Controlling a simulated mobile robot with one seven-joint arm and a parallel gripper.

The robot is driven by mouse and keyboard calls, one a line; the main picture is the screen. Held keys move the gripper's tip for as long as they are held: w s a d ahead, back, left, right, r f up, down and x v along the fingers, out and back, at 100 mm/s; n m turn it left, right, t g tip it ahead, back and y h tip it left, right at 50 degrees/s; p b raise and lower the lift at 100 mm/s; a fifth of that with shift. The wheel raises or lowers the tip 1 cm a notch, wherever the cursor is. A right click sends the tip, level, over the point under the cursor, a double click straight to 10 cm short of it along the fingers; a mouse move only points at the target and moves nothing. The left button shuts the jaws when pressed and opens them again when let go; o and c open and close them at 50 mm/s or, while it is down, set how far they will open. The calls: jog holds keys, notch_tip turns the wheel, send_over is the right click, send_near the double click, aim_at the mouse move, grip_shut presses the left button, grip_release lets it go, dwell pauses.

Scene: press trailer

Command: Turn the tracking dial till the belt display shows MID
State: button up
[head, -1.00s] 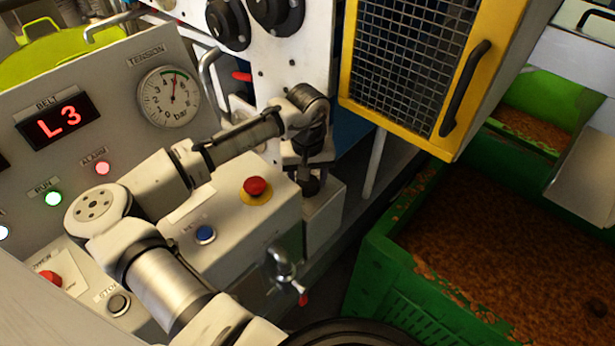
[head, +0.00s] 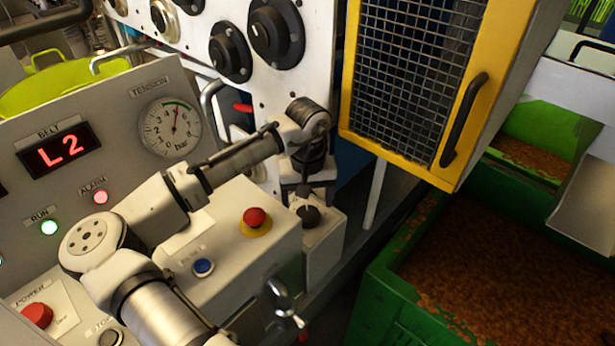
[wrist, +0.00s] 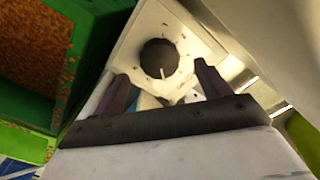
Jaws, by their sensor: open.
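The belt display (head: 60,149) reads L2 in red on the grey panel at left. A dark round dial (head: 308,215) sits on a light box beside the red stop button; I take it for the tracking dial. My gripper (head: 306,193) points down just above it. In the wrist view the dial (wrist: 159,58) shows a white pointer line. My gripper (wrist: 163,78) is open there, its two fingers apart, with the dial face beyond and between them. The fingers look clear of the dial, but the exact gap is hard to tell.
A red stop button (head: 255,217) and a blue button (head: 203,267) are close left of the dial. A yellow mesh guard door (head: 400,155) hangs to the right. A green crate (head: 385,285) of brown pomace stands at lower right. Larger black knobs (head: 229,52) are on the white panel above.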

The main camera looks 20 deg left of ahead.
aim_at(307, 214)
notch_tip(307, 214, up, 10)
jog(key=b, duration=0.2)
dwell(0.4)
